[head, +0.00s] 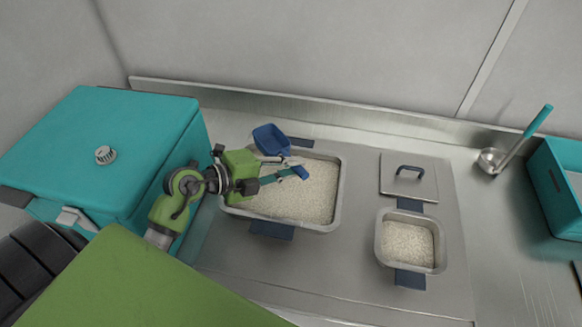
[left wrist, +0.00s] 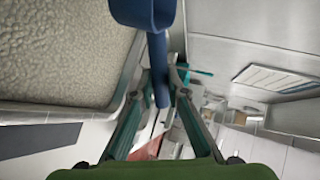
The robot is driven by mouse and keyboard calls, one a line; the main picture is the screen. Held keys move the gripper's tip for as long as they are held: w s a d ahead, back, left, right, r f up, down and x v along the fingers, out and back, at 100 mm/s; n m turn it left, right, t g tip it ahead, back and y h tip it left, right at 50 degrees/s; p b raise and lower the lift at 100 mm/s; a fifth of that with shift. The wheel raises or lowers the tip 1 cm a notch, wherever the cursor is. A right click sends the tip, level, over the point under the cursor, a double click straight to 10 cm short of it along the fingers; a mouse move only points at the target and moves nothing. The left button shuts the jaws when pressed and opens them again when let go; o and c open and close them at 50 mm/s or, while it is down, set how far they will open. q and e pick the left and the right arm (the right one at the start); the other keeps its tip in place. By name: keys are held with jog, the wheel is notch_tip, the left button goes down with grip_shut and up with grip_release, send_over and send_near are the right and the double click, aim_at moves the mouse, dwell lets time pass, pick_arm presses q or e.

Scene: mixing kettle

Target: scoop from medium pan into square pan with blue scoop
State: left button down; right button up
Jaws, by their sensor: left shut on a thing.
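The blue scoop (head: 270,139) is held over the far left part of the larger steel pan (head: 338,200), which I take as the medium pan. That pan holds pale grains. My left gripper (head: 292,172) is shut on the scoop's handle. In the left wrist view the blue scoop (left wrist: 160,75) has its handle between the fingers of my left gripper (left wrist: 160,88), and its bowl is cut off at the top. The bowl looks empty in the head view. A smaller square pan (head: 440,250) to the right also holds pale grains. My right gripper is not in view.
A flat steel lid (head: 430,185) with a dark handle lies behind the square pan. A ladle (head: 521,136) with a teal handle stands at the back right, beside a teal bin (head: 552,185). A large teal box (head: 105,125) stands at the left. A wall runs behind.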

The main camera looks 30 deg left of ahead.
pick_arm(q)
jog(key=shift+n, duration=0.4)
notch_tip(320, 180, down, 8)
jog(key=b, duration=0.5)
jog(key=shift+w+f, duration=0.1)
jog(key=shift+f+h+b, duration=0.3)
jog(key=shift+f+b, duration=0.3)
jog(key=shift+f, duration=0.2)
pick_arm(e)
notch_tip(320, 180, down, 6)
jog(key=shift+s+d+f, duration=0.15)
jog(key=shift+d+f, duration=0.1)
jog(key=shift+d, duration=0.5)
